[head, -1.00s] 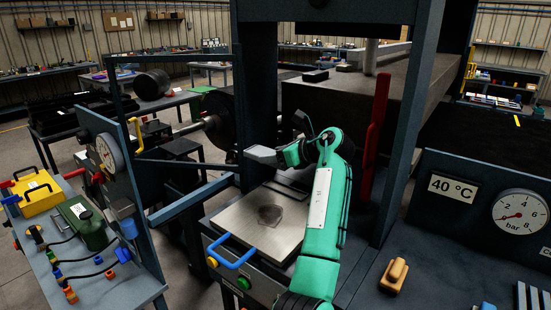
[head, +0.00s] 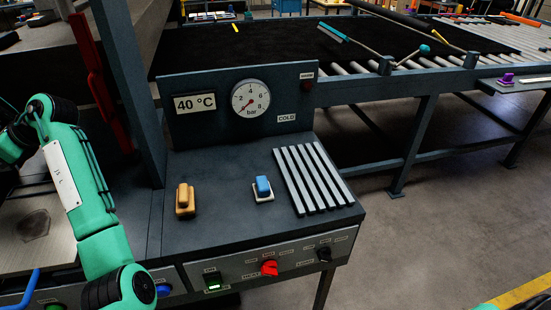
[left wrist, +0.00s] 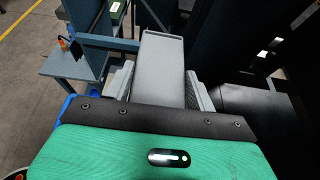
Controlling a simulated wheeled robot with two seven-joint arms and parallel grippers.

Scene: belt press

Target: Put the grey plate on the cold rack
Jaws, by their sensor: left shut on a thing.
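The grey plate (left wrist: 163,60) is in the left wrist view, a flat grey slab extending away from my left gripper (left wrist: 160,88). The gripper's two fingers are shut on it, one at each side. In the head view only my green left arm shows at the left edge; its gripper and the plate are outside the picture. The cold rack (head: 313,178), a set of pale parallel slats, lies on the right end of the dark bench top, near the COLD sign. Its slats look empty. My right gripper is not in view.
A tan-orange block (head: 185,200) and a blue-topped block (head: 263,187) sit on the bench left of the rack. A gauge panel (head: 220,104) stands behind them. A press upright (head: 128,90) rises between my arm and the bench. A metal press plate (head: 60,240) lies at far left.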

